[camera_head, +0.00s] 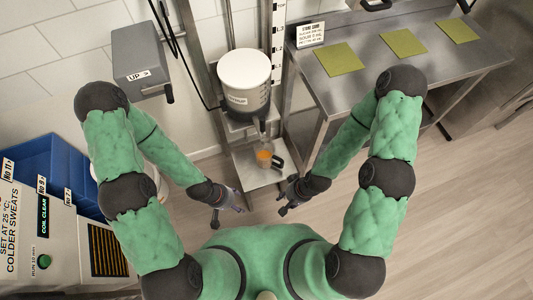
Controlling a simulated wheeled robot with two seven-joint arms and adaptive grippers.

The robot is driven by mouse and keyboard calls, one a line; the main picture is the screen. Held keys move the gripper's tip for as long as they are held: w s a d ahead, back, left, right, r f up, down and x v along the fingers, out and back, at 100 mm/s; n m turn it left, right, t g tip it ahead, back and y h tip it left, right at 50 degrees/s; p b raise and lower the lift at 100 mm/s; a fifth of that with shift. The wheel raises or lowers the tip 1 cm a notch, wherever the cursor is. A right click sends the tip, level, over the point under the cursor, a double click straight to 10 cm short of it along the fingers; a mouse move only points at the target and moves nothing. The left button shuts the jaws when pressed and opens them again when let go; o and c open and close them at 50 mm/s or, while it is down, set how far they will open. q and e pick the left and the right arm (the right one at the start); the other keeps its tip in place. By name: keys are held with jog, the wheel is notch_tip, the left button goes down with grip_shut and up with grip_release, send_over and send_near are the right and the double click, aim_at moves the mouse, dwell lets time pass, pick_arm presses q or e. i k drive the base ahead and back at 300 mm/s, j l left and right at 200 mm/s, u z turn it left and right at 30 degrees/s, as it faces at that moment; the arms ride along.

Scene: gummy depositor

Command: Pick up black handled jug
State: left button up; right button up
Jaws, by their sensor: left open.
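A small jug (264,156) with orange contents and a black handle (277,162) stands on a metal shelf below the depositor's spout. The handle is on its right side. My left gripper (230,208) is open, below and to the left of the jug, apart from it. My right gripper (285,202) is below and to the right of the jug, also apart; its jaws are small and dark here and I cannot tell whether they are open.
The white-lidded depositor (244,70) hangs above the jug. A steel table (375,85) with green mats stands to the right. A grey box marked UP (139,55) is on the left wall. Blue bins (50,160) and a machine (45,235) stand at left.

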aim_at(265, 155)
jog(key=l+u, duration=0.1)
jog(key=u, duration=0.35)
jog(key=l+u, duration=0.1)
jog(key=u, duration=0.35)
jog(key=l+u, duration=0.1)
jog(key=u, duration=0.35)
jog(key=l+u, duration=0.1)
jog(key=u, duration=0.35)
jog(key=k+l+u, duration=0.5)
jog(key=l, duration=0.2)
jog(key=k+l+u, duration=0.5)
jog(key=k, duration=0.45)
